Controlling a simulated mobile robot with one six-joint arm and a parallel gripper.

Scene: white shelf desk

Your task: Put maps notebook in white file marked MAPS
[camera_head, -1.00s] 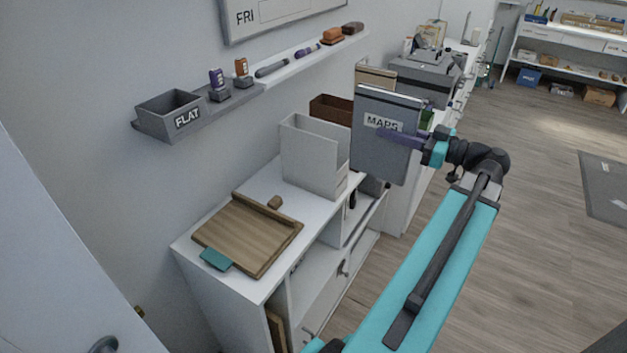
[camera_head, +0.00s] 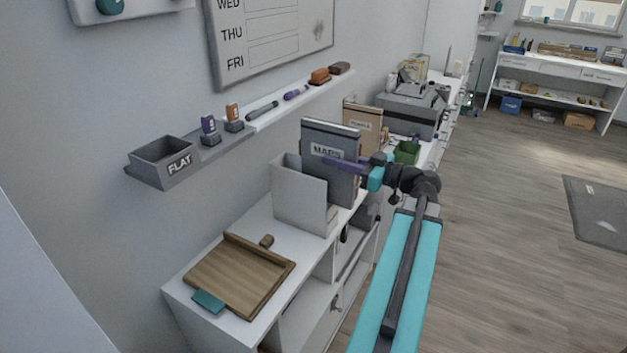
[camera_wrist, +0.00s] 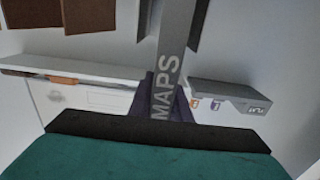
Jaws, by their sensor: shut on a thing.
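The grey maps notebook (camera_head: 328,139) has a MAPS label and stands upright in my gripper (camera_head: 347,166), which is shut on it. In the wrist view, its spine with the MAPS lettering (camera_wrist: 168,82) sits between the purple fingers of my gripper (camera_wrist: 165,100). A white file (camera_head: 298,195) stands on the white desk. The notebook is just behind and to the right of the file in the head view, and its lower part is partly hidden by the file. I cannot tell whether they touch. No marking shows on the file's visible side.
A wooden tray (camera_head: 240,272) lies on the desk's front part. A tan folder (camera_head: 362,122) stands behind the notebook, with a green box (camera_head: 406,152) and a grey printer (camera_head: 412,110) beyond. A wall shelf holds a FLAT bin (camera_head: 163,163).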

